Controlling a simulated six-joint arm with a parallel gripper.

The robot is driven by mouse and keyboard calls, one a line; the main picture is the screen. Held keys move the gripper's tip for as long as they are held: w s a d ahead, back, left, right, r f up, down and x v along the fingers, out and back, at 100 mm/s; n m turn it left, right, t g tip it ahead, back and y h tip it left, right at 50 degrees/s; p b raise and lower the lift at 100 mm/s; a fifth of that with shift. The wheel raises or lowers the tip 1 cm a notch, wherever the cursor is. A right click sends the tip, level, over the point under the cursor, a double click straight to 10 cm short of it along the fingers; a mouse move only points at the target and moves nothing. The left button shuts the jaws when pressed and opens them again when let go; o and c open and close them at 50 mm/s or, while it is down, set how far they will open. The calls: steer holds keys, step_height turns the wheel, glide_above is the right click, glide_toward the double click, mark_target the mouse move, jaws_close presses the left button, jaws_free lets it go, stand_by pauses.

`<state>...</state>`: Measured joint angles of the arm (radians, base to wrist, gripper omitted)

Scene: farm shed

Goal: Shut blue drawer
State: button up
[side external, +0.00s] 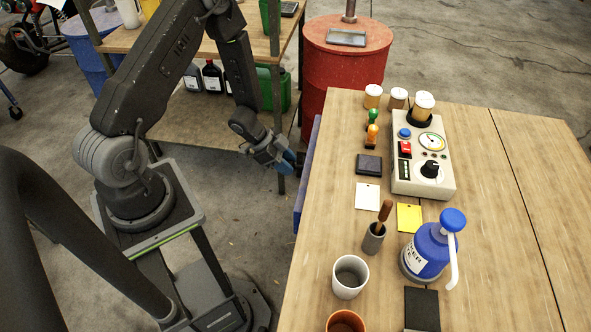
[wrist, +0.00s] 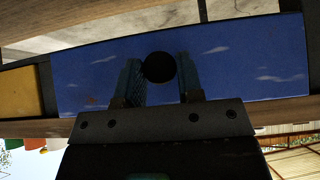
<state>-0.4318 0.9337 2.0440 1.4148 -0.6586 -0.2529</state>
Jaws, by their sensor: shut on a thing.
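The blue drawer (wrist: 225,70) has a flat, scuffed front with a round black knob (wrist: 159,67) in its middle, and fills most of the wrist view. In the side external view the blue drawer (side external: 300,205) shows as a narrow strip along the table's left edge, standing a little out from it; how far it is open is hard to tell. My gripper (wrist: 158,78) is shut on the knob, one finger on each side. In the side view my gripper (side external: 287,162) is at the drawer front, its fingertips partly hard to make out.
A yellow drawer front (wrist: 18,92) is beside the blue one in the wrist view. The wooden table (side external: 480,190) carries a control box (side external: 422,175), a blue pump bottle (side external: 427,252) and a white cup (side external: 350,277). Open floor lies left of the table.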

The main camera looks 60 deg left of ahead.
mark_target(299, 166)
steer(key=shift+w+d, duration=1.1)
steer(key=shift+w, duration=0.05)
steer(key=o, duration=1.5)
steer(key=shift+v, duration=3.55)
